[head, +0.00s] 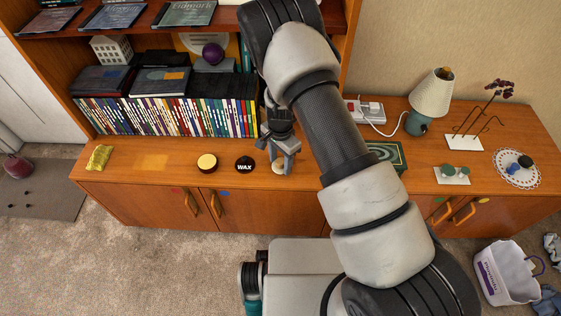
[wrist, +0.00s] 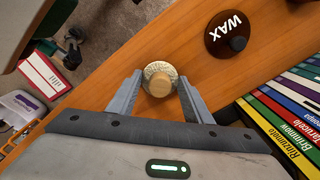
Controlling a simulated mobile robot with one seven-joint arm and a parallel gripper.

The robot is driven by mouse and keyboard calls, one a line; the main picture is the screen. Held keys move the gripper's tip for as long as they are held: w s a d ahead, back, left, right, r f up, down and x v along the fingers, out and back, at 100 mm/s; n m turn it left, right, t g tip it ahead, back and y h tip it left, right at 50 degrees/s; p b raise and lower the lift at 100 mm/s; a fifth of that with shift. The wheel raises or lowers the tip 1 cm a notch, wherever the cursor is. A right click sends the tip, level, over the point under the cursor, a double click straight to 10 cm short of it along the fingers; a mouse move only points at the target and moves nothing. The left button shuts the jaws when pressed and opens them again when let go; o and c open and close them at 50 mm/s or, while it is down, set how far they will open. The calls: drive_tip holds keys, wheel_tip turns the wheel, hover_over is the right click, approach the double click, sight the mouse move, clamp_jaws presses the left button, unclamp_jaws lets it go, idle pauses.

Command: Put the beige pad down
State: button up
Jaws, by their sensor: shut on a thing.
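The beige pad (wrist: 158,70) is a small round piece with a pale disc and a tan knob, seen from above in the wrist view. My gripper (wrist: 160,80) is shut on it, with one grey finger on each side. In the head view the pad (head: 278,168) shows between the fingertips of my gripper (head: 282,162), low over the wooden cabinet top (head: 225,180). I cannot tell whether its underside touches the wood.
A dark round WAX tin (head: 245,164) lies left of my gripper, and a yellow-topped tin (head: 207,163) stands beyond it. An orange square (head: 155,161) and a yellow cloth (head: 99,158) lie further left. A book row (head: 165,116) stands behind. A green box (head: 388,153) is to the right.

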drive_tip(key=shift+f, duration=0.25)
drive_tip(key=o, duration=1)
drive_tip(key=shift+r, duration=0.1)
